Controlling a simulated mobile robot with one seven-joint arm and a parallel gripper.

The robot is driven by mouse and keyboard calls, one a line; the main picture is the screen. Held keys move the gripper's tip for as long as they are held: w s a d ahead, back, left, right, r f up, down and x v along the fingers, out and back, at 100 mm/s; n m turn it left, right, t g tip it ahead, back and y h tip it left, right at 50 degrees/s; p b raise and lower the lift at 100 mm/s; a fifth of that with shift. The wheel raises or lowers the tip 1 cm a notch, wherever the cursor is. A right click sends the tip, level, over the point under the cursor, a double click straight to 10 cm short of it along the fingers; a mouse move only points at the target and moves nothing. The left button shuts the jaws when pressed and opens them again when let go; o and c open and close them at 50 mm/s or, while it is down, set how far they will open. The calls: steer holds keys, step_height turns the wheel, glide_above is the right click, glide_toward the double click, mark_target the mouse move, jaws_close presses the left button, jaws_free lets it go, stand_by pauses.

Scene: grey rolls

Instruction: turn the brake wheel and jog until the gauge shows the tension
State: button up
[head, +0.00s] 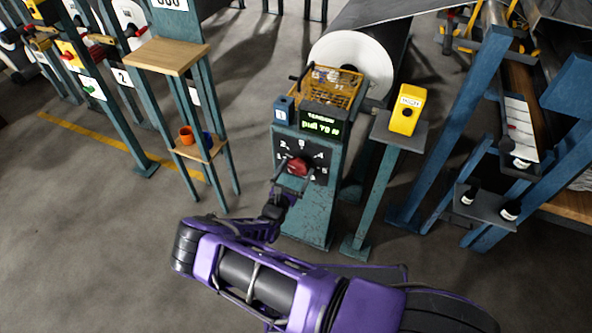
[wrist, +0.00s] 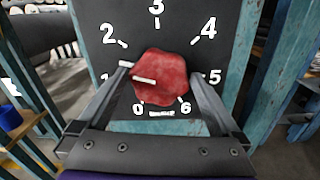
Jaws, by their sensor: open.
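The brake wheel is a red, lobed knob (wrist: 163,80) on a black dial plate (wrist: 157,45) numbered 0 to 6. A white line on the knob points left, near the 1. The knob also shows in the head view (head: 298,167), on the front of a teal cabinet (head: 309,210). My gripper (wrist: 158,76) is open, its fingers on either side of the knob; whether they touch it I cannot tell. It also shows in the head view (head: 291,182). Above the dial, a tension gauge (head: 321,124) shows green text I cannot read surely.
A yellow box (head: 406,110) with a black button stands on a post right of the cabinet. A white roll (head: 352,65) and a yellow wire basket (head: 333,87) are behind. Left is a wooden-shelved stand (head: 166,55) with an orange cup (head: 186,135).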

steer(key=v, duration=1.7)
steer(key=shift+s+p, duration=0.2)
steer(key=shift+p, duration=0.25)
steer(key=shift+a, duration=0.1)
